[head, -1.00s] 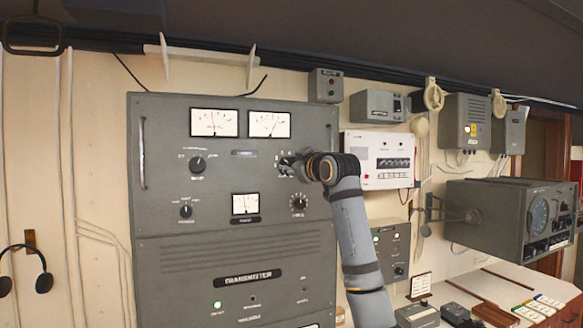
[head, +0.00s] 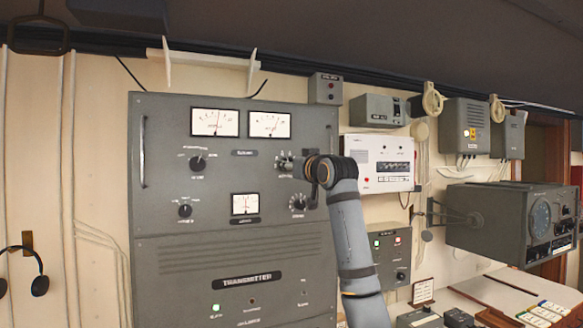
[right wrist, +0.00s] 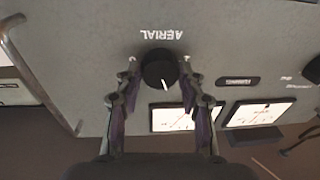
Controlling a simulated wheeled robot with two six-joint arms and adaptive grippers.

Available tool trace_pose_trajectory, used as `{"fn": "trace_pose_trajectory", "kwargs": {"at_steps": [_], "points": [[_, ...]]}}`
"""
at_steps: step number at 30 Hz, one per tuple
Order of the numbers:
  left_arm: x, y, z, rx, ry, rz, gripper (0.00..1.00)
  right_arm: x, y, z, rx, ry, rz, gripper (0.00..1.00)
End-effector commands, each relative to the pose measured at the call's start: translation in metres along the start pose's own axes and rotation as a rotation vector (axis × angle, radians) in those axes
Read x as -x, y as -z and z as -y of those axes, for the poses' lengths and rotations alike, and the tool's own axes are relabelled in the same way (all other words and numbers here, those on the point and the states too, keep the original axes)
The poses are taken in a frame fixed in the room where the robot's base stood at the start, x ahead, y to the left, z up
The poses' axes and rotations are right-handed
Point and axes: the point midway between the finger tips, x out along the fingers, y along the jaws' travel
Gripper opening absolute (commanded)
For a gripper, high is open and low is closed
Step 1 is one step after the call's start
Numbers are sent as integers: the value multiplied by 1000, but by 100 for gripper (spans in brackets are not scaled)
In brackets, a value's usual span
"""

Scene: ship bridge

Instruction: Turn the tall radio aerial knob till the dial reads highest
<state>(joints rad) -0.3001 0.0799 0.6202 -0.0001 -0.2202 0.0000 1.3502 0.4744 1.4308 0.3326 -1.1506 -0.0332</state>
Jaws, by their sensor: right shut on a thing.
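The aerial knob (right wrist: 159,69) is a round black knob with a white pointer line, beside the upside-down AERIAL label in the right wrist view. My right gripper (right wrist: 160,82) has one finger on each side of it and is shut on it. My left gripper is out of view.
Other knobs sit at left (head: 197,163), lower left (head: 185,210) and just below my gripper (head: 298,203). A small meter (head: 245,204) is mid-panel. A handle (head: 143,151) runs along the panel's left edge. A white box (head: 379,162) is right of my arm.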

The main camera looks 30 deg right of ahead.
Motion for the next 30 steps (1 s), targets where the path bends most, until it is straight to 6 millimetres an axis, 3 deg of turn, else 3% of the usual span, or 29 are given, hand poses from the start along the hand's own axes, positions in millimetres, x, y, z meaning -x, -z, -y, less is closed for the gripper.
{"fn": "trace_pose_trajectory", "kwargs": {"at_steps": [11, 12, 16, 26, 30], "points": [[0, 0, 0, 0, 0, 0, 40, 0, 2, 0, -4, -1, -3, 8], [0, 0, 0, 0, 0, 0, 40, 0, 1, 0, -4, -1, -3, 43], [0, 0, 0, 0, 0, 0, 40, 0, 1, 0, -3, -1, -2, 61], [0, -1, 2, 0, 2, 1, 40, 2, 0, 0, -3, -1, -1, 62], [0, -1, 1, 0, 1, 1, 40, 19, 1, -2, 0, -4, -3, 62]]}}
